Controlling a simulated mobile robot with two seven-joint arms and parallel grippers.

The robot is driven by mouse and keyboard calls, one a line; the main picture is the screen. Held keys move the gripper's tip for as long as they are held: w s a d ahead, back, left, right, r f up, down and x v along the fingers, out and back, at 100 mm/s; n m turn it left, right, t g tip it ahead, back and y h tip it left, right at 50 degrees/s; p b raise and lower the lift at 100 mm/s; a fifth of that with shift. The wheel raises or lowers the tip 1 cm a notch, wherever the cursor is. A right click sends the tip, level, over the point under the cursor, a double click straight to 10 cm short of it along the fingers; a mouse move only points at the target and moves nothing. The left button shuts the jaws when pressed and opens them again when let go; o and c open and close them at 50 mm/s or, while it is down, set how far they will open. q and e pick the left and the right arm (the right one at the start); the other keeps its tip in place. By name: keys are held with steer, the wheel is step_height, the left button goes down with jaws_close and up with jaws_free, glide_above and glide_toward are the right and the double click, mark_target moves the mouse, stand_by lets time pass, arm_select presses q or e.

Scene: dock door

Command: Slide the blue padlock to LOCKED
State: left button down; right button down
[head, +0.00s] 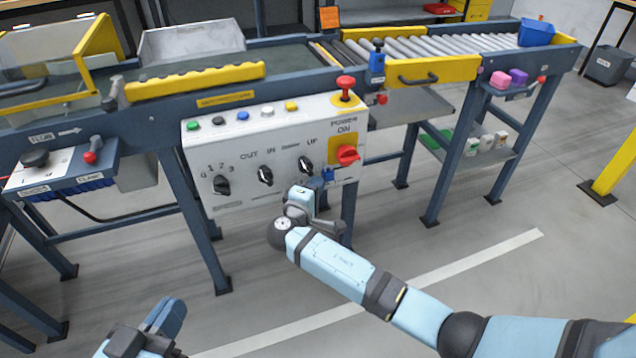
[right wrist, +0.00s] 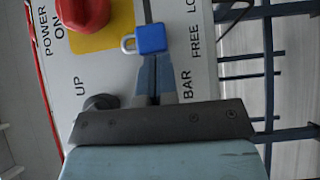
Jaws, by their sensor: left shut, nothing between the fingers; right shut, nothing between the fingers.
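The blue padlock (right wrist: 152,39) with a pale shackle sits on a dark slot in the white control panel (right wrist: 115,65). It is level with the word FREE; a cut-off label starting LO is further along the slot. The padlock also shows small and blue in the head view (head: 328,174), at the panel's lower right. My right gripper (right wrist: 155,62) is shut and empty, its tips right beside the padlock on the BAR side; I cannot tell if they touch. My left gripper (head: 166,314) is shut and empty, low at the left, away from the panel.
A red rotary switch (head: 348,154) on a yellow plate and a red button (head: 346,84) are above the padlock. Black knobs (head: 265,175) lie left of it. The conveyor (head: 420,48) runs behind the panel. The floor in front is clear.

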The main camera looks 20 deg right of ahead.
steer(key=shift+d, duration=0.1)
stand_by(0.4)
steer(key=d+p, duration=0.1)
steer(key=d, duration=0.3)
steer(key=shift+w+d+r, duration=0.1)
steer(key=shift+d, duration=0.3)
